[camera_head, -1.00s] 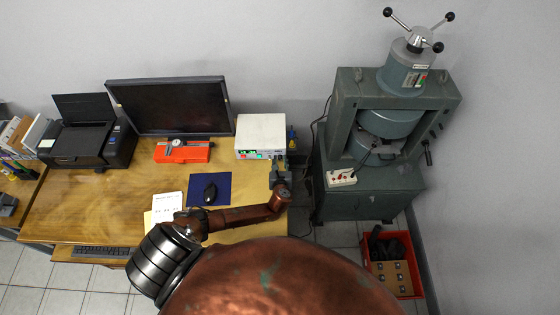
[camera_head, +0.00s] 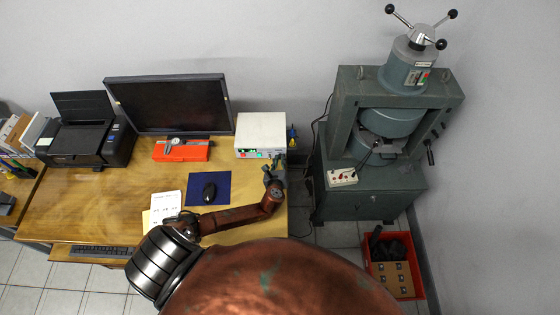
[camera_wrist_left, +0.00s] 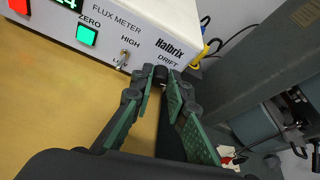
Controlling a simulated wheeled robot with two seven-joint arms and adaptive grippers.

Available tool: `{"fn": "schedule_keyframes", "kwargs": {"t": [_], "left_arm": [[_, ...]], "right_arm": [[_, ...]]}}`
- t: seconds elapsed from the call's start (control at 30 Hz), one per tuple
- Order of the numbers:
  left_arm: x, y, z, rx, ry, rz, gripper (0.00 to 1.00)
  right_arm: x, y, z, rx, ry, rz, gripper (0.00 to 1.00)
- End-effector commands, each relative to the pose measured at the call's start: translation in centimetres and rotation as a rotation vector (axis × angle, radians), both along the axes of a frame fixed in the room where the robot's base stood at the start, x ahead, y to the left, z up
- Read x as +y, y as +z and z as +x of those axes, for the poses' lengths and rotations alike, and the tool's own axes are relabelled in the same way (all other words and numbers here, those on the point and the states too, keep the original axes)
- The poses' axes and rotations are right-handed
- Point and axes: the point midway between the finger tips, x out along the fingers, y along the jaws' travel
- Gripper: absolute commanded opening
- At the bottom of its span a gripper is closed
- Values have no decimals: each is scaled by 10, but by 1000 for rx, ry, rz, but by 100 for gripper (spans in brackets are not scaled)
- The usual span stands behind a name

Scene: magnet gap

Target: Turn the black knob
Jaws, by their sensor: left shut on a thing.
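The white flux meter box (camera_head: 260,130) stands at the right back of the desk. In the left wrist view, the flux meter (camera_wrist_left: 150,22) shows a red button, a green button, a HIGH/LOW toggle (camera_wrist_left: 122,58) and the word DRIFT. The black knob (camera_wrist_left: 161,72) is under that word, partly hidden by the fingertips. My left gripper (camera_head: 275,162) is at the front of the box. Its fingertips (camera_wrist_left: 163,78) are shut on the knob, one on each side. My right gripper is not in view.
A monitor (camera_head: 170,105), printer (camera_head: 85,140), orange case (camera_head: 182,151) and mouse on a blue mat (camera_head: 221,184) share the desk. A large green magnet machine (camera_head: 370,190) stands to the right of the desk. A red crate (camera_head: 417,284) sits on the floor.

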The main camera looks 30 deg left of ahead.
Motion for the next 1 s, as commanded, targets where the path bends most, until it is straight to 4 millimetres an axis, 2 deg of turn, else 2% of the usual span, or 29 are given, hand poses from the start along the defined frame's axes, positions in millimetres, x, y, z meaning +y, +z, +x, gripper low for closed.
{"fn": "schedule_keyframes", "kwargs": {"t": [0.17, 0.2, 0.43, 0.77, 0.87, 1.0], "left_arm": [[0, 1, 0, 1, 1, 1, 0], [0, 1, 0, 1, 1, 1, 15], [0, 1, 0, 1, 0, 2, 31], [-1, 1, -2, 1, 0, 2, 32], [-5, 4, -10, 2, 0, 1, 32], [-14, 13, -31, 2, -1, -1, 32]], "right_arm": [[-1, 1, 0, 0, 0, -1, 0], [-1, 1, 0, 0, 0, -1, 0], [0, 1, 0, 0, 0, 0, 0], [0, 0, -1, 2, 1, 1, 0], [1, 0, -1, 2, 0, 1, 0], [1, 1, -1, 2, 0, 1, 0]]}}
